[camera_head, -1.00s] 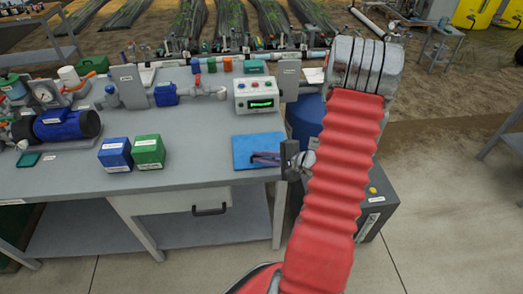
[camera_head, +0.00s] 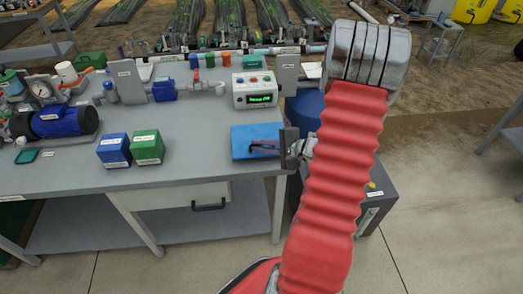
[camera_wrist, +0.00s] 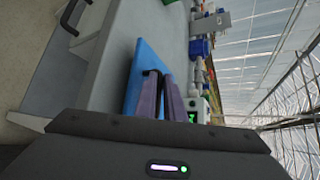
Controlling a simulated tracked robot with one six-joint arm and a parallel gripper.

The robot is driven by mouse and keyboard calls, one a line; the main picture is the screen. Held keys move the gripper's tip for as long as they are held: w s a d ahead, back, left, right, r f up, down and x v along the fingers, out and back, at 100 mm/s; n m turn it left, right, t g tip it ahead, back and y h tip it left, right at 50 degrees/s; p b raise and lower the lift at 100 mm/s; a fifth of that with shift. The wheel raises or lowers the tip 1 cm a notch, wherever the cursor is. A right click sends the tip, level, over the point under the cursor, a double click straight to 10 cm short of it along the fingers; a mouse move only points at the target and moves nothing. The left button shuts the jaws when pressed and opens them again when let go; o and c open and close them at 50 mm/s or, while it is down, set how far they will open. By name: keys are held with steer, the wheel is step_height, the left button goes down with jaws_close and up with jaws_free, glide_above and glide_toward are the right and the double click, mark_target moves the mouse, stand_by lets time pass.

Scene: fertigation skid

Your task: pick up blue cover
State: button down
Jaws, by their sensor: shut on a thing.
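The blue cover (camera_head: 243,134) is a flat blue panel at the right end of the grey bench, in front of the control box. It also shows in the wrist view (camera_wrist: 150,56), with a black handle (camera_wrist: 152,73) on its face. My gripper (camera_head: 264,147) reaches in from the right with its purple-grey fingers over the cover. In the wrist view the fingers (camera_wrist: 160,92) are closed around the handle. I cannot tell whether the cover is clear of the bench top. The fingers hide part of it.
A control box (camera_head: 254,89) with a lit green display stands just behind the cover. A blue box (camera_head: 114,150) and a green box (camera_head: 147,147) stand to the left. A blue pump (camera_head: 65,121) is at the far left. Bench top between boxes and cover is clear.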

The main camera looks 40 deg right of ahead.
step_height(320, 180, up, 7)
stand_by(0.3)
steer(key=shift+f, duration=0.1)
